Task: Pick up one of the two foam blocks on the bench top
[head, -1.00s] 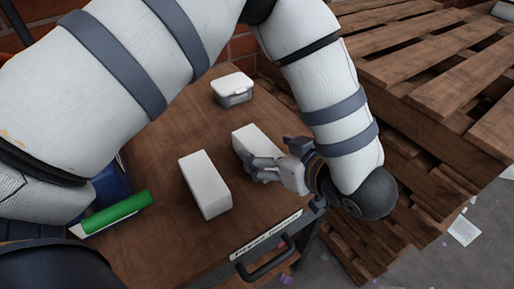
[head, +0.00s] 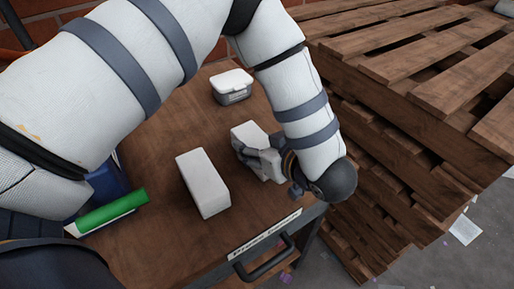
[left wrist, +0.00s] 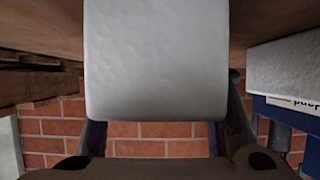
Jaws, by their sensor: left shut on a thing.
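Two white foam blocks are at the bench top (head: 150,230). My left gripper (head: 264,158) is shut on the right-hand foam block (head: 248,132), with its fingers around the block's sides. In the left wrist view this block (left wrist: 156,60) fills the middle between the fingers (left wrist: 160,135). I cannot tell whether it is clear of the wood. The other foam block (head: 203,184) lies to the left, apart from the gripper; it also shows at the right edge of the left wrist view (left wrist: 288,64). My right gripper is not in view.
A white-lidded grey box (head: 232,86) stands at the back of the bench. A green object (head: 112,211) and a blue bin (head: 105,185) are at the left. A drawer handle (head: 265,262) is at the front edge. Stacked wooden pallets (head: 400,90) stand close on the right.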

